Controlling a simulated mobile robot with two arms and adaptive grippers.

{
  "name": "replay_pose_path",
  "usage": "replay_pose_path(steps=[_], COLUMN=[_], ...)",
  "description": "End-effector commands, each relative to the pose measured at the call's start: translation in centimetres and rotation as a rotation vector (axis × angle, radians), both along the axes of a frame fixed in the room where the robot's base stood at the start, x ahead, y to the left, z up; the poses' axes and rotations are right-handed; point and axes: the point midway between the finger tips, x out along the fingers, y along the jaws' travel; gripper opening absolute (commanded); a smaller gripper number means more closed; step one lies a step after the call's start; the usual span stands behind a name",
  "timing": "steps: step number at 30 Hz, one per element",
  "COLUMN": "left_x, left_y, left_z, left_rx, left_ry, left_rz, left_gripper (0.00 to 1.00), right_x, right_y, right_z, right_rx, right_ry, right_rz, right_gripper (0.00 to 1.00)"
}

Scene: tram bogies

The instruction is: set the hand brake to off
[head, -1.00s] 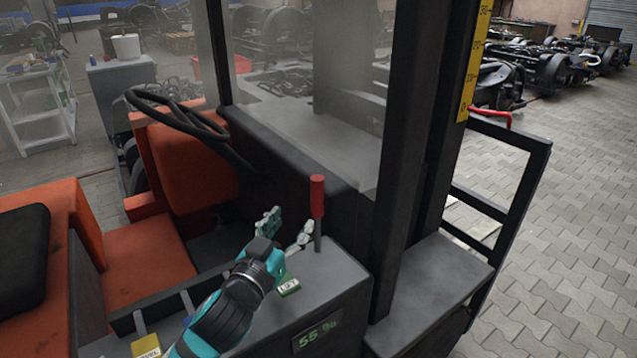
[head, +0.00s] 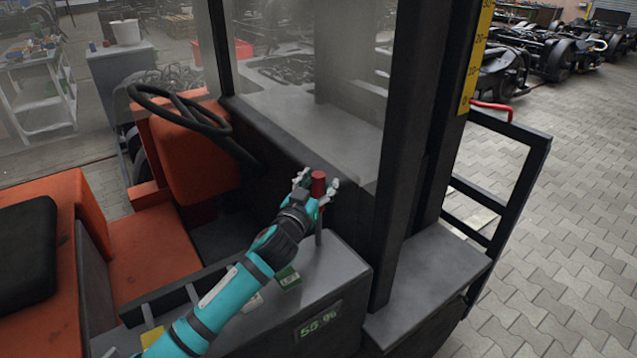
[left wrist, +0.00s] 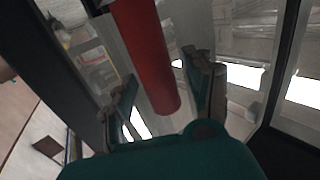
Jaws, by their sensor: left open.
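The hand brake lever (head: 318,184) has a red grip on a grey rod and stands upright on the grey console of the vehicle. My left gripper (head: 314,182) is open at the red grip, with one finger on each side of it in the head view. In the left wrist view the red grip (left wrist: 148,60) comes down from the top between the two open fingers (left wrist: 165,105), and gaps show beside it. The lower rod is partly hidden behind my left gripper and wrist. My right gripper is not in view.
A dark post (head: 408,150) rises to the right of the lever. Paved floor (head: 570,220) lies clear at right.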

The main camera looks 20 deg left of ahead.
Motion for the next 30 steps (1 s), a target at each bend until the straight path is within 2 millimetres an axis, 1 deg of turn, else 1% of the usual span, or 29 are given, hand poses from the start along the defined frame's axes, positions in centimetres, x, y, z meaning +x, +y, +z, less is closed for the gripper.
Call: replay_pose_path(steps=[3,4,15,16,30], left_x=[-0.02,-0.02,-0.05,-0.05,-0.08], left_y=[-0.02,-0.02,-0.01,-0.01,0.0], left_z=[-0.01,-0.01,-0.01,-0.01,-0.12], left_rx=[0.0,0.0,0.0,0.0,-0.002], left_ry=[0.0,0.0,0.0,0.0,0.003], left_rz=[0.0,0.0,0.0,0.0,0.0], left_gripper=[0.53,0.51,0.02,0.0,0.0], right_x=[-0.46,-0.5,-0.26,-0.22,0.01], right_y=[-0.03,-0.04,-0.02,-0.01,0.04], right_z=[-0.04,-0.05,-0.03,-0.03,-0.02], right_rx=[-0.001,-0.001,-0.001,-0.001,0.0], right_ry=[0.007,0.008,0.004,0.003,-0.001], right_rz=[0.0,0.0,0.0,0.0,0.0], right_gripper=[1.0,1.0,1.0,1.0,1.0])
